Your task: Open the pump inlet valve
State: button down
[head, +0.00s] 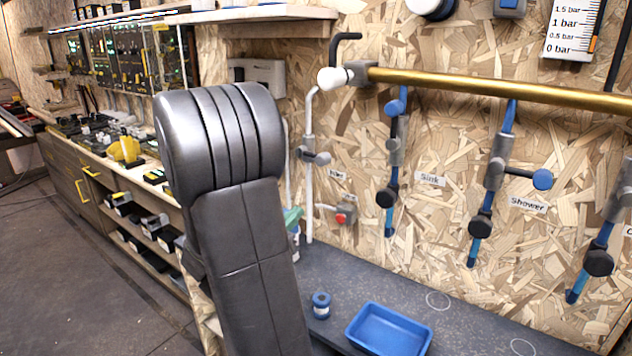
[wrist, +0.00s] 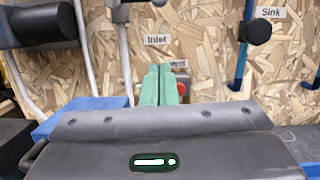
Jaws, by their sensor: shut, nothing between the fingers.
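The pump inlet valve (head: 312,152) is a grey fitting with a grey knobbed handle on a white upright pipe, beside the Inlet label (head: 337,174). In the wrist view the Inlet label (wrist: 157,39) shows above my fingers, and part of the grey valve (wrist: 119,11) is cut by the top edge. My gripper (wrist: 160,72) has green fingers pressed together and empty. In the head view my gripper (head: 293,215) is partly hidden behind my arm, lower left of the valve and apart from it in the picture. Their distance in depth is unclear.
A red-knobbed fitting (head: 342,217) sits below the inlet valve, partly hidden by my fingers in the wrist view. Sink (head: 391,150) and Shower (head: 495,165) valves hang from the brass pipe (head: 480,86). A blue tray (head: 363,345) and blue spool (head: 320,305) are on the counter.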

aim_at(312, 156)
jog(key=w+d+r+p, duration=0.2)
jog(key=w+d+r, duration=0.3)
jog(key=w+r, duration=0.1)
jog(key=shift+w+d+r+m, duration=0.25)
jog(key=shift+w+m, duration=0.15)
jog(key=shift+w, duration=0.45)
jog(key=shift+d+f, duration=0.1)
jog(key=shift+d+b, duration=0.1)
jog(key=shift+b, duration=0.25)
